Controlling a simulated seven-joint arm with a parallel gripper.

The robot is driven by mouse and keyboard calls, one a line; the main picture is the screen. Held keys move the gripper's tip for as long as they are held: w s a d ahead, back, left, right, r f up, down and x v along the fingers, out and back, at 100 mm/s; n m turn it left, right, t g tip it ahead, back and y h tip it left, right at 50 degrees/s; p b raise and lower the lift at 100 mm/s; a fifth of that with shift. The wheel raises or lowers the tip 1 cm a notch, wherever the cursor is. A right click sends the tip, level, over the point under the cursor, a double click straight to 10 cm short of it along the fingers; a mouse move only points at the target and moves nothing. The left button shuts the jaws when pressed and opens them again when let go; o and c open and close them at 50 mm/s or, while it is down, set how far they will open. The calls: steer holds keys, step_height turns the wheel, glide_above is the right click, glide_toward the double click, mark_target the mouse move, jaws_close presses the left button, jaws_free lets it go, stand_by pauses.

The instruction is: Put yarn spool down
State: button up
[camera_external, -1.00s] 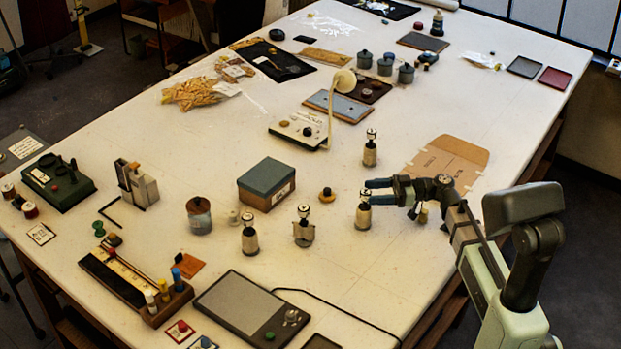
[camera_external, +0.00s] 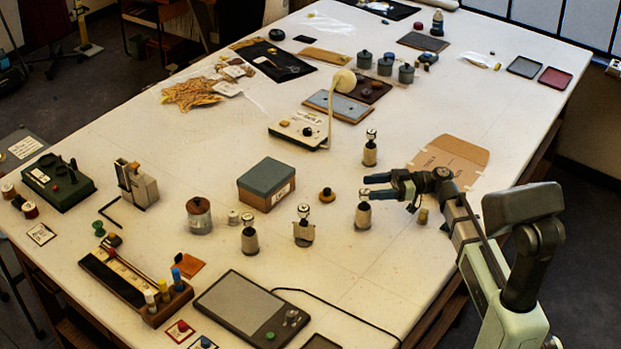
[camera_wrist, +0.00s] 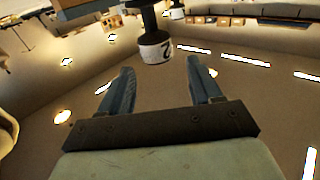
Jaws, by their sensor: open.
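Several cream-and-dark upright spool-like pieces with shiny tops stand on the table, and I cannot tell for sure which is the yarn spool. The nearest one (camera_external: 363,216) stands upright just below and beside the fingertips of my gripper (camera_external: 367,186). My gripper is open, with its fingers pointing left and nothing seen held between them. In the wrist view, a dark-stemmed piece with a white numbered band (camera_wrist: 154,48) shows beyond the gap between the open fingers (camera_wrist: 162,66). Whether the fingers touch the nearest piece is hard to tell.
A similar piece (camera_external: 370,152) stands behind, and others (camera_external: 303,230) (camera_external: 250,238) stand to the left. A small tan piece (camera_external: 422,216) sits under my wrist. Flat brown cardboard (camera_external: 450,160) lies behind my gripper. The table between the nearest piece and the dark tablet (camera_external: 245,305) is mostly clear.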

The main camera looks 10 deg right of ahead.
mark_target(365, 196)
steer(key=a+f, duration=0.2)
steer(key=f, duration=0.1)
steer(key=shift+a, duration=0.5)
steer(key=shift+c, duration=0.4)
jaws_close()
